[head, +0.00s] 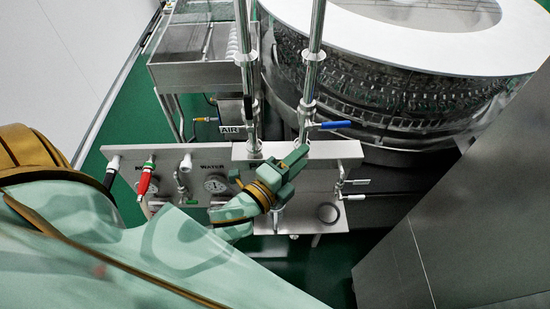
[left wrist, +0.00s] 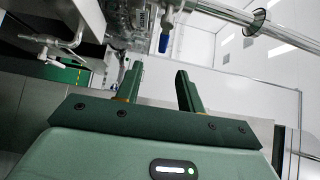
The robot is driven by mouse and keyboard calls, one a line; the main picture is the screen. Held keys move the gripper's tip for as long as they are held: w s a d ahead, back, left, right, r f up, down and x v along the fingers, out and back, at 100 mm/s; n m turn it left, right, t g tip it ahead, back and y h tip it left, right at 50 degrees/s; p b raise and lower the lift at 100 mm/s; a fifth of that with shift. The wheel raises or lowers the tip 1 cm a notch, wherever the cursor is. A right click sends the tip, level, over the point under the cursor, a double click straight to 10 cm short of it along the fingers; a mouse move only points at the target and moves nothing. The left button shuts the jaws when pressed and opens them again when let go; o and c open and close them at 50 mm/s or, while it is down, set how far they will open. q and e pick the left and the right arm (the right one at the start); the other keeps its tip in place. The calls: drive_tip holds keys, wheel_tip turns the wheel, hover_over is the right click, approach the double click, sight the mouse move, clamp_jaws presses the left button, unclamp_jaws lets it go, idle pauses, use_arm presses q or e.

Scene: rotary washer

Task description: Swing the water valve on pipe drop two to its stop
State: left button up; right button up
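Two vertical steel pipe drops stand near the centre of the head view, the left one (head: 245,70) and the right one (head: 313,65). A valve with a blue lever (head: 334,125) is on the right pipe, and the lever points right, roughly across the pipe. The blue handle (left wrist: 164,42) also shows in the left wrist view, beyond the fingertips. I cannot read which drop is number two. My left gripper (head: 299,157) is below and left of the blue lever, in front of the panel. Its fingers (left wrist: 160,76) are apart with nothing between them. My right gripper is out of view.
A steel panel (head: 330,149) with a gauge (head: 215,184), a red-handled valve (head: 146,178) and white-handled valves lies around my gripper. The round washer (head: 395,95) stands behind the pipes. A large steel cabinet (head: 450,200) takes up the right side.

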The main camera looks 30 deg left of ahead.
use_arm(q)
drive_tip(key=s+f+n+g+b, duration=0.2)
drive_tip(key=f+b, duration=0.1)
drive_tip(key=f, duration=0.7)
drive_tip(key=s+a+f+n+g+y+b, duration=0.1)
drive_tip(key=s+f+n+b, duration=0.1)
drive_tip(key=f, duration=0.8)
drive_tip(key=s+f+n+g+b, duration=0.2)
drive_tip(key=f+b, duration=0.1)
drive_tip(key=f, duration=0.8)
drive_tip(key=shift+s+a+g+b, duration=0.15)
drive_tip(key=shift+a+g+b, duration=0.05)
drive_tip(key=shift+g+b, duration=0.15)
